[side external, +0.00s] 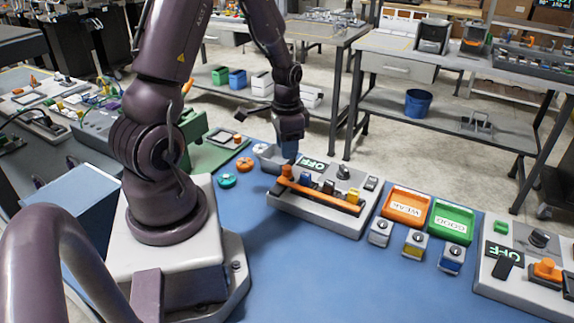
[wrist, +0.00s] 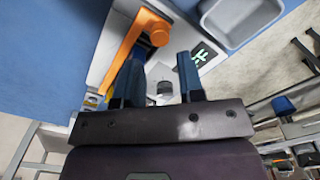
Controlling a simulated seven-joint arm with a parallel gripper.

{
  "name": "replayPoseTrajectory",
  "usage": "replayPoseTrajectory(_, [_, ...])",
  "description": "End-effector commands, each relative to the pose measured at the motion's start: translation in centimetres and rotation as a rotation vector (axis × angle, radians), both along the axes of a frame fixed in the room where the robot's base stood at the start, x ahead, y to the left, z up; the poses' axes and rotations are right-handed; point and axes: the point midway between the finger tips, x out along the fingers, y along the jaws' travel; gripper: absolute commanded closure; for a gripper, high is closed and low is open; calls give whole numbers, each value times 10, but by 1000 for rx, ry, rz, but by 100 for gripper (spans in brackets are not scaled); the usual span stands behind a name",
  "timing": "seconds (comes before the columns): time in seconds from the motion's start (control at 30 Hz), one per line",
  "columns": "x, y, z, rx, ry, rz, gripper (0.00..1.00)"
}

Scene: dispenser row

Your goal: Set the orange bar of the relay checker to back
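The relay checker (side external: 315,219) is a light grey box on the blue bench top, in the middle of the side view. Its orange bar (side external: 322,197) runs along the box's near side, with an upright orange knob at its left end. The bar (wrist: 122,52) also shows in the wrist view, with the knob (wrist: 158,36) just beyond my fingertips. My gripper (side external: 291,158) is above the knob end, pointing down. In the wrist view its two blue fingers (wrist: 160,60) are apart with nothing held between them. Whether they touch the knob is unclear.
The checker also carries an OFF display (side external: 312,163), a black dial (side external: 343,172) and small coloured parts. An orange WEAK tray (side external: 388,213) and green GOOD tray (side external: 432,232) stand to its right. A second OFF device (side external: 505,288) is farther right. Bench in front is clear.

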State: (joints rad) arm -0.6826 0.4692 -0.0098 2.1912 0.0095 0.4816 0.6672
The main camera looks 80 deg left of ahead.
Motion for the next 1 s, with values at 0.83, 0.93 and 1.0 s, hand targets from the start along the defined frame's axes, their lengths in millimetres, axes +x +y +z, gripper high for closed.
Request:
replayPoseTrajectory(0.83, [0, 0, -59, 1, -1, 2, 87])
replayPoseTrajectory(0.93, [0, 0, -59, 1, -1, 2, 100])
replayPoseTrajectory(1.0, [0, 0, -59, 0, 0, 2, 100])
